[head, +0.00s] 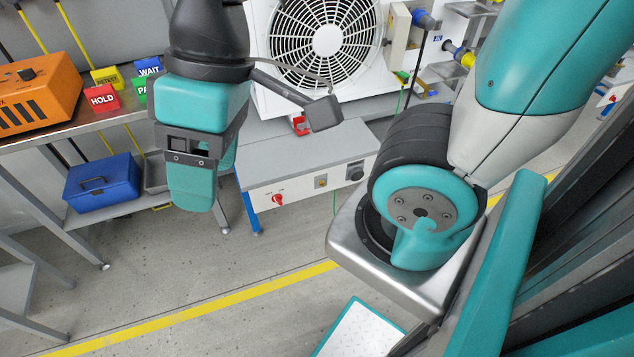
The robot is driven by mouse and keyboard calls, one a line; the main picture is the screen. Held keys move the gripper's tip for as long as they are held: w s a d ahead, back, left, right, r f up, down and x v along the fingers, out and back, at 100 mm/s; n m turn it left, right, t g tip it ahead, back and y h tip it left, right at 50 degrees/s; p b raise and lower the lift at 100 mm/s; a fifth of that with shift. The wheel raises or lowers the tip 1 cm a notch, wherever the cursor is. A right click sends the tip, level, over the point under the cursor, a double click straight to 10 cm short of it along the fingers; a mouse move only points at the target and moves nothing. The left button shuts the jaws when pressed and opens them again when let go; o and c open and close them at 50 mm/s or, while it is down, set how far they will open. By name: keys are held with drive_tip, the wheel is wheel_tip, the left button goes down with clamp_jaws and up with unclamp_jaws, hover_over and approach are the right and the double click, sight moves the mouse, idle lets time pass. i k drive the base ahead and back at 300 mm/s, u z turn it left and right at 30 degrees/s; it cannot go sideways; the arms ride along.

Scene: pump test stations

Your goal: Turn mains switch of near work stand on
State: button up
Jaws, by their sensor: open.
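The near work stand (258,190) is a grey bench with a white front panel and blue legs, in the middle of the head view. A red rotary switch (278,199) sits at the left of that panel, apparently the mains switch; its marks are too small to read. A yellowish fitting (320,182) and a black knob (355,172) are further right on the panel. My gripper (207,180) points down to the left of the red switch, apart from it. Its teal fingers are open, with nothing seen between them; one finger is partly hidden.
A large fan unit (325,45) stands behind the bench. At left, a table holds an orange box (38,92) and several coloured signs (103,98); a blue case (103,183) lies on its lower shelf. Grey floor with a yellow line (215,306) is clear in front.

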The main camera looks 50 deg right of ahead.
sight(276, 198)
drive_tip(key=z, duration=4.05)
drive_tip(key=k, duration=1.15)
drive_tip(key=u, duration=1.35)
